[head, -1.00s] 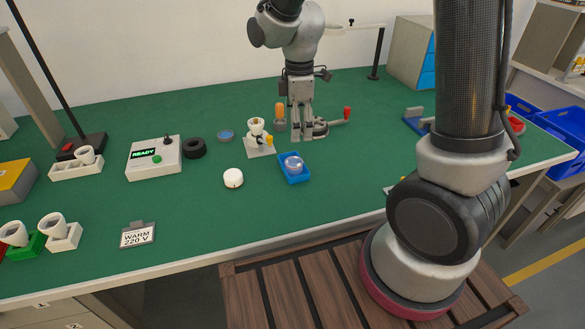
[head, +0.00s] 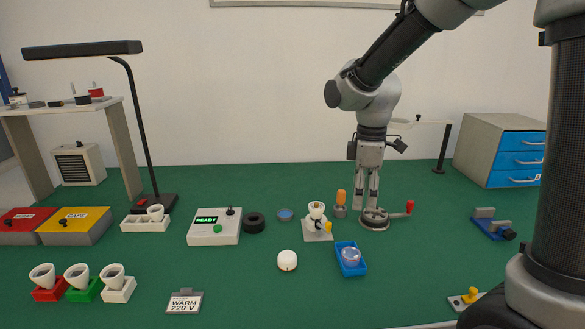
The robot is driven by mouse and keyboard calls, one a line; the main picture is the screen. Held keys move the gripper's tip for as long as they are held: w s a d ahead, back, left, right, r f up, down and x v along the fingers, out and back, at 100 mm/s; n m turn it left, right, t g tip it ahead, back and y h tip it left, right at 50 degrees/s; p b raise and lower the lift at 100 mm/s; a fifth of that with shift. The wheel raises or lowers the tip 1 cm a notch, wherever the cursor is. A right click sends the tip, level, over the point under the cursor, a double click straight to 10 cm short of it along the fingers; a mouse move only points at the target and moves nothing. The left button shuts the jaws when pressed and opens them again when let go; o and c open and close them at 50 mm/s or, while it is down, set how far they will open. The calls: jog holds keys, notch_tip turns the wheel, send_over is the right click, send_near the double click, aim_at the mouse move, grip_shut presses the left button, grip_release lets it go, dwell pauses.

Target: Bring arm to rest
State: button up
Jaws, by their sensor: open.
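My gripper (head: 367,205) is open and empty, pointing straight down at the back of the green table (head: 120,265). My arm comes down to it from the upper right. Its fingertips appear just above or behind a round grey fixture with a red-knobbed handle (head: 375,219); I cannot tell whether they touch it.
An orange-topped piece (head: 340,203) stands close left of the fingers. A white lamp socket (head: 317,221) and a blue tray with a glassy round piece (head: 361,269) are nearer. A control box reading READY (head: 214,227) and a black desk lamp (head: 140,110) stand left. A blue-drawer cabinet (head: 490,140) is back right.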

jog(key=s+d+r+m+t, duration=0.2)
jog(key=s+d+r+m, duration=0.3)
jog(key=s+d+m, duration=0.2)
jog(key=s+d+r+m+t, duration=0.2)
jog(key=s+d+r+m, duration=0.3)
jog(key=s, duration=0.7)
jog(key=d+m, duration=0.2)
jog(key=d, duration=0.1)
jog(key=shift+m, duration=0.4)
